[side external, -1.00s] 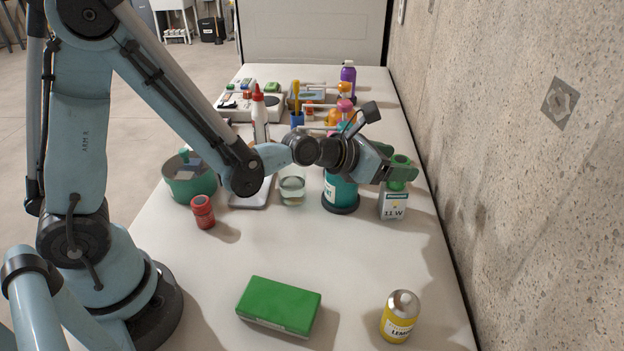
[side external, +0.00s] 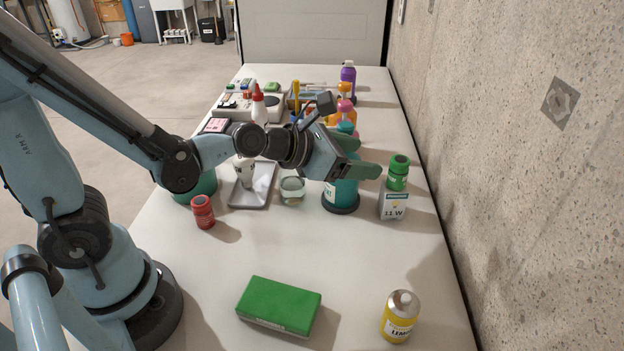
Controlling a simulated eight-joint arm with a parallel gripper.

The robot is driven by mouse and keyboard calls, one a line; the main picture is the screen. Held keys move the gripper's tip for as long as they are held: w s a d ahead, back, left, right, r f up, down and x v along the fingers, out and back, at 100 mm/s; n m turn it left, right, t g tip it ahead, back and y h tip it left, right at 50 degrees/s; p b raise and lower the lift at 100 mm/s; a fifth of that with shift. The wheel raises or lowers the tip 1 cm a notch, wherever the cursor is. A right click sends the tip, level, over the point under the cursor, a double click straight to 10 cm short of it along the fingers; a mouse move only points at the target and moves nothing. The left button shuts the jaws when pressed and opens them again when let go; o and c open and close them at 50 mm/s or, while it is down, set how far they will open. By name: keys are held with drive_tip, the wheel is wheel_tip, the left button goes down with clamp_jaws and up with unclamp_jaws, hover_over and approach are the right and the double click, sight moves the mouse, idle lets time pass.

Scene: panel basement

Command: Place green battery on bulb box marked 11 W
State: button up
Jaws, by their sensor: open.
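The green battery (side external: 398,174) stands upright, its lower end at the top of the white and green bulb box marked 11 W (side external: 393,208). It appears to rest on the box, though the exact contact is too small to see. My gripper (side external: 364,157) is open and empty, just left of the battery, with a small gap between its green fingertips and the battery. The gripper hangs over and partly hides a teal bottle (side external: 341,196) left of the box.
A glass jar (side external: 292,191), a grey tray (side external: 251,185) and a red battery (side external: 203,212) stand to the left. A green case (side external: 279,306) and a yellow can (side external: 400,317) are in front. Several items crowd the back.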

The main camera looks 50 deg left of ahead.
drive_tip(key=s+a+m+g+y, duration=0.2)
drive_tip(key=s+a+m+g, duration=0.1)
drive_tip(key=m, duration=1.2)
drive_tip(key=s+a+m+g+y, duration=0.2)
drive_tip(key=s+a+m, duration=0.3)
drive_tip(key=m, duration=1.1)
drive_tip(key=s, duration=0.3)
drive_tip(key=shift+s+a+g, duration=0.25)
drive_tip(key=shift+a+g, duration=0.05)
drive_tip(key=shift+g, duration=0.1)
